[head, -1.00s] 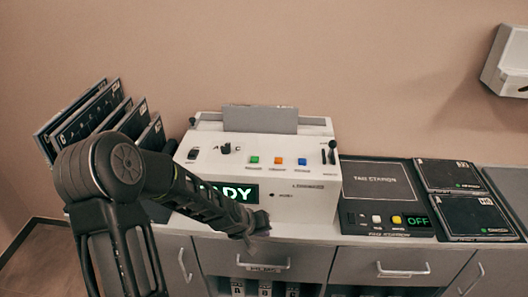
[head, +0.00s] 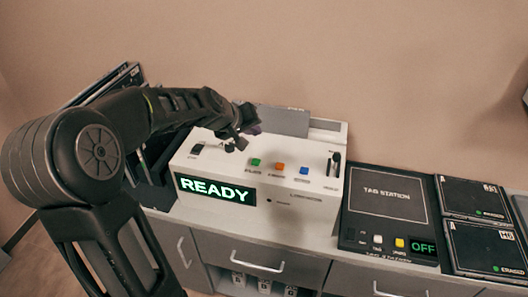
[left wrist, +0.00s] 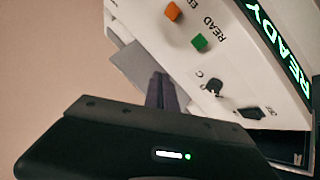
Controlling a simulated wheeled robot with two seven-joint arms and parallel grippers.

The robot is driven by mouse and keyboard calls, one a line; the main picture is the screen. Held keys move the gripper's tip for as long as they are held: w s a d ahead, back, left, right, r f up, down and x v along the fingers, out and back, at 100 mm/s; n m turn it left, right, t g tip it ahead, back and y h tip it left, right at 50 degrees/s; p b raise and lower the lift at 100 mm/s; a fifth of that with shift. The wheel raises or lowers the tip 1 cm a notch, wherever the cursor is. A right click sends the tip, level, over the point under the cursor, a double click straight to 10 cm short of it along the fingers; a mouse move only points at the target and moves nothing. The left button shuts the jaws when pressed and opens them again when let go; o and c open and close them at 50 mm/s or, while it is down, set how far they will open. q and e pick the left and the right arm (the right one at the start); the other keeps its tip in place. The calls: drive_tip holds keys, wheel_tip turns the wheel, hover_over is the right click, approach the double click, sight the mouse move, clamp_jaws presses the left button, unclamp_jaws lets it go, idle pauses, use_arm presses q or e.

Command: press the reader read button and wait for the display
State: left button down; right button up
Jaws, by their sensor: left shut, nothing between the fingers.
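The white reader (head: 318,187) stands on the counter, its green-lit display (head: 215,190) showing READY. On its sloping top are a green button (head: 256,162), an orange button (head: 279,167) and a blue button (head: 304,171). In the left wrist view the label READ sits beside the green button (left wrist: 199,42), and the orange button (left wrist: 173,11) is farther along. My left gripper (head: 246,128) is shut and empty, over the back of the reader's top and apart from the green button. Its dark fingers (left wrist: 162,92) show in the left wrist view. My right gripper is not in view.
A black tag station (head: 385,195) with an OFF display is right of the reader, with dark panels (head: 485,245) beyond it. Dark plates stand in a rack at the left, partly behind my arm. A knob (left wrist: 213,88) and a switch (left wrist: 250,113) share the reader's top.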

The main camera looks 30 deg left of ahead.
sight(254, 163)
use_arm(q)
drive_tip(key=shift+s+a+r, duration=0.1)
drive_tip(key=shift+r, duration=0.2)
wheel_tip(254, 163, down, 9)
drive_tip(key=b, duration=0.7)
drive_tip(key=shift+b, duration=0.35)
idle(1.7)
drive_tip(key=shift+f+b, duration=0.35)
drive_tip(key=shift+b, duration=0.15)
